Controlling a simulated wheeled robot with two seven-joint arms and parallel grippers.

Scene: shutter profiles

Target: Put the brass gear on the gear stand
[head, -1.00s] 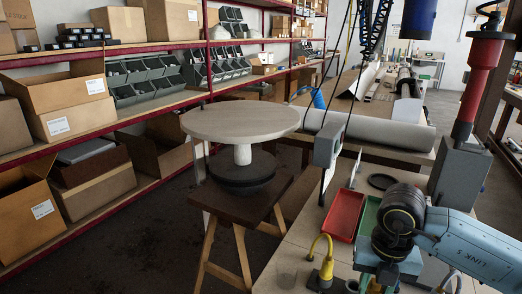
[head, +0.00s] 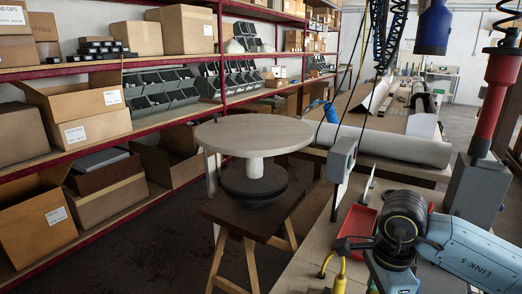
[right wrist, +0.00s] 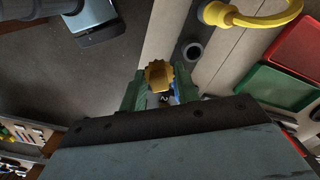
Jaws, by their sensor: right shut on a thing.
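The brass gear (right wrist: 159,74) is between the green fingertips of my right gripper (right wrist: 160,84) in the right wrist view. The fingers are shut on it, one on each side, near the edge of the pale workbench. In the head view my right arm reaches in from the right and its gripper is not visible. My left gripper is in neither view. I cannot surely identify the gear stand; a small dark round piece (right wrist: 193,52) lies on the bench just beyond the gear, to its right.
A yellow hooked piece (right wrist: 255,15) stands on the bench. A red tray (right wrist: 302,47) and a green tray (right wrist: 272,86) lie to the right. In the head view a round turntable (head: 254,136) stands on a stool left of the bench, before shelves of boxes.

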